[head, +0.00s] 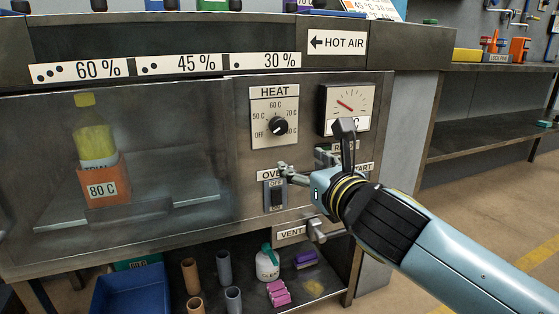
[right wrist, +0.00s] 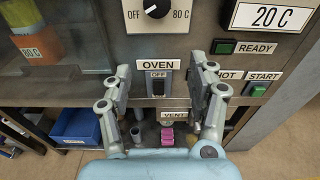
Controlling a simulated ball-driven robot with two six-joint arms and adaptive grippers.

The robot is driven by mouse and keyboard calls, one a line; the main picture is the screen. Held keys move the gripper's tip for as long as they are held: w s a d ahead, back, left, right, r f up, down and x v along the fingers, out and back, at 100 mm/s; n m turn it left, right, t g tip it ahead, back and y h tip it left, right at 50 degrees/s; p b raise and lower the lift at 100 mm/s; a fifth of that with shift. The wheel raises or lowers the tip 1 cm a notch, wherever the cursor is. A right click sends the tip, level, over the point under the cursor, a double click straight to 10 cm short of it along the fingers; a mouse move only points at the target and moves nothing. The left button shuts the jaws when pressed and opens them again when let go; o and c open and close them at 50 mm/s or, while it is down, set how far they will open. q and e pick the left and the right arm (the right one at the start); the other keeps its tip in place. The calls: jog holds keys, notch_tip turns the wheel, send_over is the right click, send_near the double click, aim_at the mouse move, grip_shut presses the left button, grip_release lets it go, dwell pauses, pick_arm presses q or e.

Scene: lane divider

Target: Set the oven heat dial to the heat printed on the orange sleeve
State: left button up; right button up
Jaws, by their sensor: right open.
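The orange sleeve (head: 107,187) reads 80 C. It is around a yellow-topped bottle behind the oven glass, and part of it shows in the right wrist view (right wrist: 38,48). The black heat dial (head: 278,126) is on the oven panel, with marks OFF, 50 C, 60 C, 70 C and 80 C around it. In the right wrist view the dial (right wrist: 157,8) is cut off at the top; its white line seems to point lower left, toward OFF. My right gripper (right wrist: 160,72) is open and empty, below the dial, its fingers either side of the oven switch. My left gripper is out of view.
The oven switch (right wrist: 158,88) is labelled OFF. A display (right wrist: 271,17) reads 20 C, with READY and START (right wrist: 258,89) below. A vent lever (head: 316,230) sticks out under the panel. The lower shelf holds a blue bin (head: 130,289), tubes and a white bottle (head: 268,263).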

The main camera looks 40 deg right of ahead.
jog(key=n+t, duration=0.1)
jog(key=n, duration=0.1)
send_near(281, 127)
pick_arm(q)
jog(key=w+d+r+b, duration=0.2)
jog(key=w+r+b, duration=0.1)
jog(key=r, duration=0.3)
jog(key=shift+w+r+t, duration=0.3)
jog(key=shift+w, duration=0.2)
pick_arm(e)
jog(key=x, duration=0.9)
jog(key=shift+w+f, duration=0.1)
jog(key=shift+w, duration=0.2)
jog(key=shift+c, duration=0.3)
jog(key=c, duration=1.1)
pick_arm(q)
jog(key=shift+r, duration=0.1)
